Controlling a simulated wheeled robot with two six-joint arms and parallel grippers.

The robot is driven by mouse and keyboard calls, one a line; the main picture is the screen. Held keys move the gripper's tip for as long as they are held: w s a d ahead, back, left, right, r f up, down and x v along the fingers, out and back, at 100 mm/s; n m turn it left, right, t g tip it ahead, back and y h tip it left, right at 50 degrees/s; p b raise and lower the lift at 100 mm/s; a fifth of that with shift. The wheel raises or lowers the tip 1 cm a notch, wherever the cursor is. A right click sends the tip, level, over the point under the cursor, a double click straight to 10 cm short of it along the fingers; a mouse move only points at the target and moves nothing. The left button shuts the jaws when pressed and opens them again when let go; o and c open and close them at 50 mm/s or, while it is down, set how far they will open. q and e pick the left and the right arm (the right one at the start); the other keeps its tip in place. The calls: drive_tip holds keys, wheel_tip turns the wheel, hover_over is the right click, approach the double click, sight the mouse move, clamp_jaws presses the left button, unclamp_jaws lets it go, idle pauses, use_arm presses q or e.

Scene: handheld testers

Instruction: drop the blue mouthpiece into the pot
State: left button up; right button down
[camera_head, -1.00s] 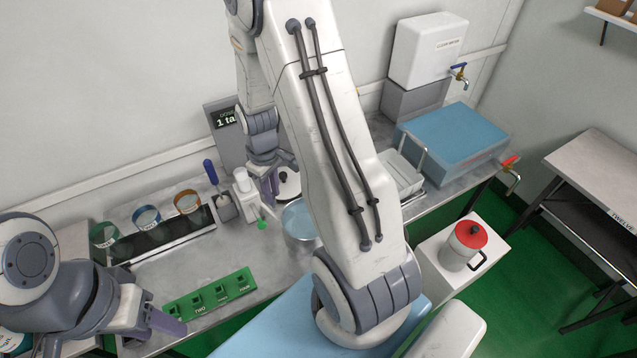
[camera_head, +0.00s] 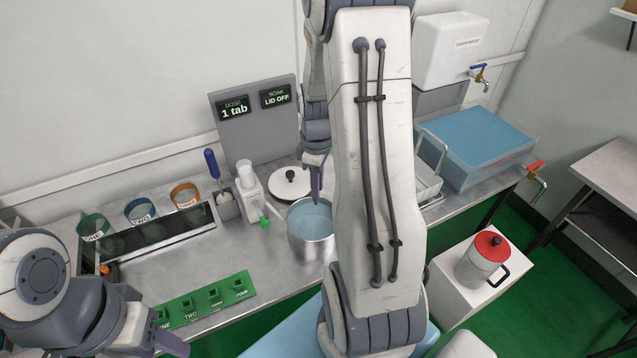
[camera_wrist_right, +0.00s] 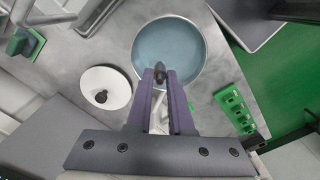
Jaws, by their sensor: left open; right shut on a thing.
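The steel pot (camera_head: 312,248) stands open on the bench with bluish liquid in it; its round rim also shows in the right wrist view (camera_wrist_right: 136,50). My right gripper (camera_head: 316,191) points down over the pot. In the right wrist view its fingers (camera_wrist_right: 159,76) are shut on a small dark piece (camera_wrist_right: 158,72), seen against the liquid. It appears to be the mouthpiece, but its blue colour is not clear. My left gripper (camera_head: 165,342) is open at the lower left, in front of the green rack and away from the pot.
The white lid (camera_head: 291,184) lies behind the pot. A white dispenser (camera_head: 248,180) and blue-handled tool (camera_head: 211,164) stand to its left. A green numbered rack (camera_head: 205,300) lies at the front; labelled rings (camera_head: 140,212) stand at the back left. A wire-handled tray (camera_head: 428,180) is at right.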

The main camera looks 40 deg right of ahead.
drive_tip(key=shift+f, duration=0.45)
drive_tip(key=shift+r, duration=0.1)
drive_tip(key=c, duration=0.7)
unclamp_jaws()
drive_tip(key=shift+c, duration=0.2)
wheel_tip(320, 180, up, 10)
drive_tip(key=shift+r, duration=0.25)
drive_tip(key=shift+a, duration=0.1)
